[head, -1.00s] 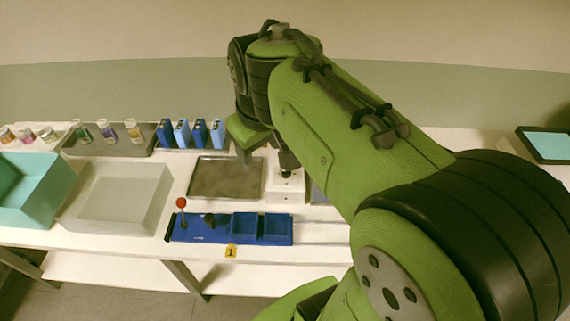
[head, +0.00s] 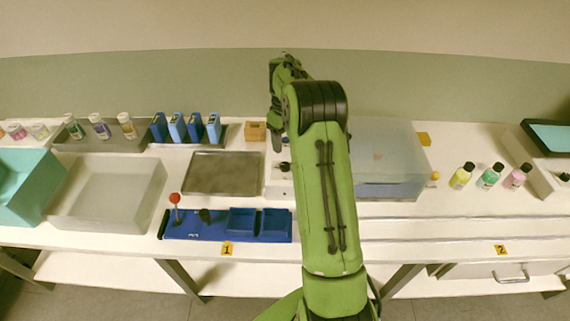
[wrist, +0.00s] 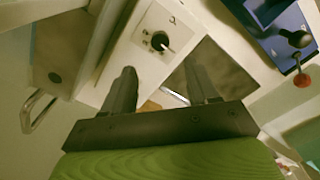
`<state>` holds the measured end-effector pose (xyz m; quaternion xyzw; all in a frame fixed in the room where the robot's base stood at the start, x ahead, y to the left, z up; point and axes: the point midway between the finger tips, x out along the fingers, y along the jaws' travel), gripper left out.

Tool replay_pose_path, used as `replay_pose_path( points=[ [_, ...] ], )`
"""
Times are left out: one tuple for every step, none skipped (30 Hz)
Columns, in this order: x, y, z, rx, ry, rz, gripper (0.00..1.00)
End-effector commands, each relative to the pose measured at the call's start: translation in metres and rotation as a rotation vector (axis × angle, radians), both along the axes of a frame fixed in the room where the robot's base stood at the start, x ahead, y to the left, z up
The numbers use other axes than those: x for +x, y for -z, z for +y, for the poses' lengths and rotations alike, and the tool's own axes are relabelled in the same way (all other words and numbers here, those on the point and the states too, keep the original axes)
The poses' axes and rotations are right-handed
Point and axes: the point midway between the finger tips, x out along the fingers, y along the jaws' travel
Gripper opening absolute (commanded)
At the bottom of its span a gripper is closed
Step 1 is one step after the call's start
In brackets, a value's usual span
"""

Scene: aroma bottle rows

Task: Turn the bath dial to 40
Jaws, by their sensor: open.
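The bath dial is a dark round knob with a light pointer, on a white control box (head: 281,185). The knob (head: 284,167) shows partly beside my arm in the head view. It is clearer in the wrist view (wrist: 160,41), beyond my fingertips, with small marks around it too small to read. A clear-walled bath (head: 400,165) stands to the right of the box, partly behind my arm. My gripper (wrist: 163,82) is open and empty, its two fingers apart from the dial. In the head view its end hangs near the back of the box.
A grey tray (head: 222,174) lies left of the box. A blue station (head: 195,228) with a red-topped lever (head: 175,199) is in front. Several blue packs stand behind, next to a small wooden block (head: 255,131). Bottles (head: 490,177) stand at the right. The right front of the table is clear.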

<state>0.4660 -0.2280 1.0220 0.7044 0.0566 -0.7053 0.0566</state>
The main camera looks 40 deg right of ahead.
Motion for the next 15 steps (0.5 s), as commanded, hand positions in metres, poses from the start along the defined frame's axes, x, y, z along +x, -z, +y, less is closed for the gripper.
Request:
replay_pose_path(
  points=[
    [-0.001,0.016,0.001,0.003,-0.001,0.004,0.59],
    [-0.001,0.023,0.001,0.003,-0.001,0.004,0.59],
    [-0.001,0.033,0.001,0.002,-0.001,0.003,0.59],
    [-0.001,0.041,0.001,0.003,-0.001,0.004,0.59],
    [-0.001,0.048,0.001,0.003,0.000,0.004,0.59],
    [-0.001,0.058,0.001,0.003,0.000,0.002,0.59],
    [-0.001,0.065,0.001,0.003,0.000,0.004,0.59],
    [-0.001,0.071,0.001,0.003,0.000,0.002,0.59],
    [0.000,0.078,0.001,0.003,0.000,0.001,0.59],
    [0.000,0.084,0.001,0.002,0.000,0.001,0.59],
    [0.000,0.088,0.001,0.002,0.000,0.001,0.59],
    [0.000,0.092,0.001,0.001,0.000,0.000,0.59],
    [0.000,0.095,0.001,0.000,0.000,0.000,0.59],
    [0.000,0.097,0.001,0.000,0.000,0.000,0.59],
    [0.000,0.099,0.001,0.000,0.000,0.000,0.59]
  ],
)
